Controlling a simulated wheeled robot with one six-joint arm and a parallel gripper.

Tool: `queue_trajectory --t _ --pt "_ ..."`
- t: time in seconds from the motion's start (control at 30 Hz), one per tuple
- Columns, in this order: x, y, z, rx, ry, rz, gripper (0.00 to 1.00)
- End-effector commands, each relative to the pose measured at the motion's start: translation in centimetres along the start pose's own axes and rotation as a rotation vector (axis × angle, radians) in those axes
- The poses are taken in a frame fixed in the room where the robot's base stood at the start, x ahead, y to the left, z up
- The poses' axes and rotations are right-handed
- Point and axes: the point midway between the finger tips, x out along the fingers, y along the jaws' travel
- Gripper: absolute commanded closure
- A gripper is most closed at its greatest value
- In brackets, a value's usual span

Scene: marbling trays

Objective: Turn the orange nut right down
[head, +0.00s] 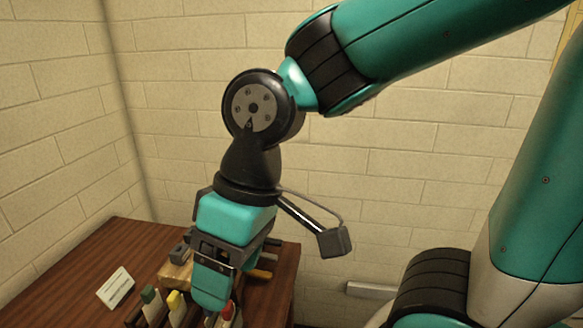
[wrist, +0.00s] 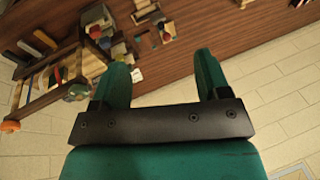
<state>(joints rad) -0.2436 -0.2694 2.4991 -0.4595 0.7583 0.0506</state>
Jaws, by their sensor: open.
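My gripper (wrist: 160,62) is open and empty, its two teal fingers apart in the wrist view. In the head view my gripper (head: 211,300) points down over the bench, in front of part of what stands there. A small orange round piece (wrist: 10,126) shows at the left edge of the wrist view, at the end of a wooden frame (wrist: 45,98). It may be the orange nut; I cannot tell its thread or how far down it sits. It lies well left of my fingers, apart from them. I cannot make out the nut in the head view.
The brown wooden bench (head: 75,262) has a white card (head: 116,288) on its left. Pieces with green (head: 149,294) and yellow (head: 174,301) tops stand close to my gripper. A red-topped piece (head: 229,311) is beside the fingers. Brick walls stand behind.

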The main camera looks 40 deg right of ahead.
Motion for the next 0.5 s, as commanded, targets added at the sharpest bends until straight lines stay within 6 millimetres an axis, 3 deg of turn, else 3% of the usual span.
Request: queue_trajectory --t 0.17,0.3,0.4,0.5 --pt "-4.4 7.2 -8.2 0.391 0.001 0.117 0.31" --pt "-8.5 16.6 -14.2 0.851 0.024 0.229 0.31" --pt "-10.9 23.3 -16.7 1.175 0.052 0.29 0.31" --pt "-12.7 28.9 -17.8 1.452 0.083 0.332 0.31"
